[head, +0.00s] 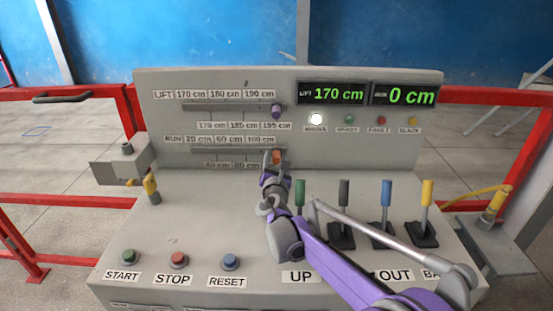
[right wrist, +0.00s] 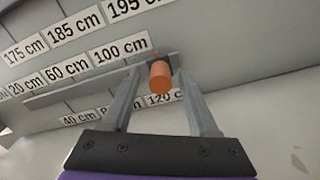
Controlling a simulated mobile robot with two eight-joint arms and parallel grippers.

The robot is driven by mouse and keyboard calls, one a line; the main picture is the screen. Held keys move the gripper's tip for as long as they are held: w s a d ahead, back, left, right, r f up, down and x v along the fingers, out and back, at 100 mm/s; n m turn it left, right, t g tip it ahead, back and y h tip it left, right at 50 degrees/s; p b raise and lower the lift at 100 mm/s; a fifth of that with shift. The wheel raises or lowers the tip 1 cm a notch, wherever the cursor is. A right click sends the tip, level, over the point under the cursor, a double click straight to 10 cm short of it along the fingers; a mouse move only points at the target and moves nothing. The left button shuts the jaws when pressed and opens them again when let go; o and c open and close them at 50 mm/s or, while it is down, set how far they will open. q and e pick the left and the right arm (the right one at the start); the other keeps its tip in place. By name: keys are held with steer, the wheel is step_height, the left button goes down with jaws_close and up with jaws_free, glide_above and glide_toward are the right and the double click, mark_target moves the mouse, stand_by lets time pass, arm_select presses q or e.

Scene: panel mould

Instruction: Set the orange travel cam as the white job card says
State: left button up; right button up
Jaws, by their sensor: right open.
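The orange travel cam (head: 277,156) sits at the right end of the lower rail (head: 225,152), marked RUN. In the right wrist view the orange cam (right wrist: 160,77) is just right of the 100 cm plate (right wrist: 121,50) and above the partly hidden 120 cm plate (right wrist: 160,99). My right gripper (right wrist: 160,72) is open, with one finger on each side of the cam; I cannot tell whether either touches it. In the head view the right gripper (head: 272,172) reaches up to the cam. I cannot make out a white job card. My left gripper is not in view.
A purple cam (head: 276,110) is on the upper LIFT rail. Displays read LIFT 170 cm (head: 333,95) and 0 cm (head: 405,96). A white lamp (head: 316,119) is lit. Several levers stand right of my arm, including a blue one (head: 386,200). START, STOP (head: 177,258) and RESET buttons are front left.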

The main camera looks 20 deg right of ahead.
steer(key=shift+w+d, duration=0.3)
steer(key=shift+w, duration=0.3)
jaws_close()
